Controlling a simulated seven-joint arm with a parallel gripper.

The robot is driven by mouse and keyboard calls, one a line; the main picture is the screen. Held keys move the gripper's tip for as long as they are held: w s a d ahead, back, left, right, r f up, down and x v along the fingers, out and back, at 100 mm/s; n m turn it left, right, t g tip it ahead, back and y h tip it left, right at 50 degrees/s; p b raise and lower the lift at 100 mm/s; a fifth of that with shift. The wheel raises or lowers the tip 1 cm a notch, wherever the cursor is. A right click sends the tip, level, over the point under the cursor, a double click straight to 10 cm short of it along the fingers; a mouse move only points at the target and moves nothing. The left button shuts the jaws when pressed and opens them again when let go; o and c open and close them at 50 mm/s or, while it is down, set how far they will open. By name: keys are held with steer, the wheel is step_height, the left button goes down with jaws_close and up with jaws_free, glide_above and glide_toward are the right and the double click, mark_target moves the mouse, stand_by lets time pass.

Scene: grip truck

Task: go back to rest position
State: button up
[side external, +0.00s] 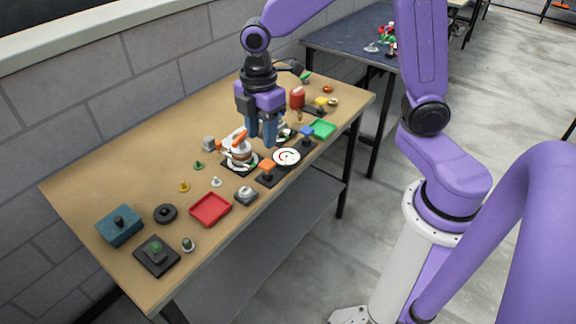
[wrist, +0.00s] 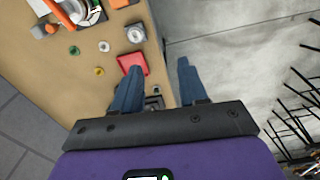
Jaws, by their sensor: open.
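My gripper (side external: 262,132), with two blue fingers, points down above the far half of the wooden table (side external: 140,200) in the side view. In the wrist view my gripper (wrist: 158,82) has its fingers apart with nothing between them. Behind and below the fingers in the side view is a round item with an orange part (side external: 239,140) on a dark base; the fingers overlap this area, so I cannot tell their exact height above it.
A red tray (side external: 211,209), a teal box (side external: 120,226), a black plate with a green knob (side external: 157,256), a white plate (side external: 287,157), a green tray (side external: 322,129) and a red cylinder (side external: 297,97) stand on the table. A wall runs along its back. Open floor lies at the right.

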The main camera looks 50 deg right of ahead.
steer(key=s+d+r+m, duration=0.1)
steer(key=s+d+m, duration=0.1)
steer(key=s, duration=0.8)
steer(key=s+d+m, duration=0.2)
steer(key=s, duration=0.9)
steer(key=shift+s+d+r, duration=0.2)
steer(key=shift+d+r, duration=0.1)
steer(key=shift+r, duration=0.1)
